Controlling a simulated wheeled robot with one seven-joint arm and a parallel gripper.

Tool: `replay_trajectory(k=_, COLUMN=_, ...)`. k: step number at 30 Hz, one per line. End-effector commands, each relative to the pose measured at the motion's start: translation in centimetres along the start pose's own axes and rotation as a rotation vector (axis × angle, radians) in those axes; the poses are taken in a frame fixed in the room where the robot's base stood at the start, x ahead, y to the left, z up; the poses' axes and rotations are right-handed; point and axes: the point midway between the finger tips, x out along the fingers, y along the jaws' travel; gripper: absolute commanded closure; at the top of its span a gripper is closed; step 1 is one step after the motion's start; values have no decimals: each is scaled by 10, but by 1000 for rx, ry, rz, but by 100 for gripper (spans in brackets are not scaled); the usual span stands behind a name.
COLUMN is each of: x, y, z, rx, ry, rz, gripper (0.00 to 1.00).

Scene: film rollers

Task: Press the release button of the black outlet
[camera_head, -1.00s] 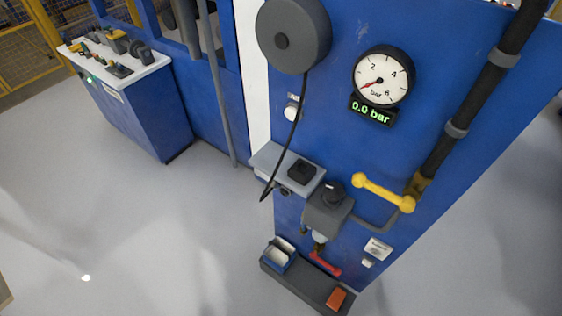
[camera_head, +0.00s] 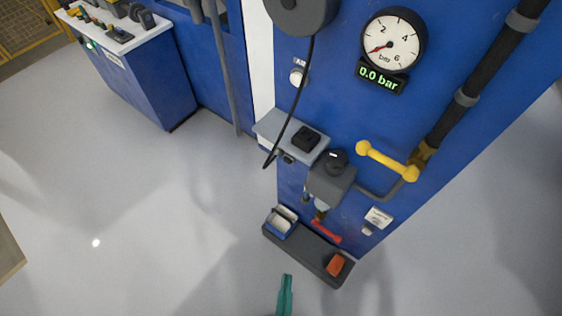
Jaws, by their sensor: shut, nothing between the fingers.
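A small black block (camera_head: 306,138), which looks like the black outlet, sits on a grey shelf (camera_head: 272,125) on the blue panel. Its release button is too small to make out. A thin black hose (camera_head: 297,112) hangs in front of the shelf, and its free end is left of the block. My gripper (camera_head: 287,277) shows as teal fingers at the bottom edge. It is shut and empty, well below the block in the picture and apart from it.
Right of the shelf are a grey unit with a black knob (camera_head: 337,160) and a yellow handle (camera_head: 388,160). Below are a red lever (camera_head: 326,231) and a dark tray (camera_head: 307,261). A gauge (camera_head: 392,42) reads 0.0 bar.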

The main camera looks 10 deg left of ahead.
Motion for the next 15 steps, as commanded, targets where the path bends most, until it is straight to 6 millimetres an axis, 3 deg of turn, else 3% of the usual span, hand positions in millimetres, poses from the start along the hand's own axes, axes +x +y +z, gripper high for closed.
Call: replay_trajectory(k=15, x=96, y=-21, z=9, rx=521, ry=341, rz=-59, gripper=100)
